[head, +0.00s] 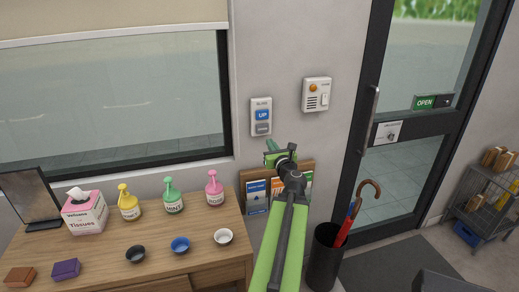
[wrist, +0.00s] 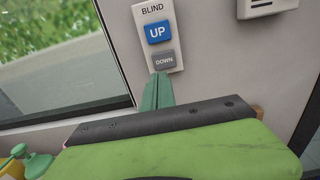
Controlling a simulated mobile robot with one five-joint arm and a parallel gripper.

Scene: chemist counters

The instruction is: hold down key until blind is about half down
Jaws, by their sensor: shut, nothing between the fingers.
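The blind switch panel (head: 261,117) is on the wall right of the window, with a blue UP key and a grey DOWN key below it. In the wrist view the UP key (wrist: 157,32) and the DOWN key (wrist: 164,60) show clearly. My gripper (wrist: 161,77) is shut and empty, its green fingertips just below the DOWN key; I cannot tell whether they touch the panel. In the head view my gripper (head: 270,143) is just under the panel. The cream blind (head: 120,22) covers only the top part of the window (head: 115,95).
A second wall unit (head: 317,94) with an orange button is right of the panel. A leaflet rack (head: 257,190) is below. The wooden counter (head: 205,250) holds pump bottles, bowls and a tissue box. An umbrella stand (head: 323,255) is by the glass door.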

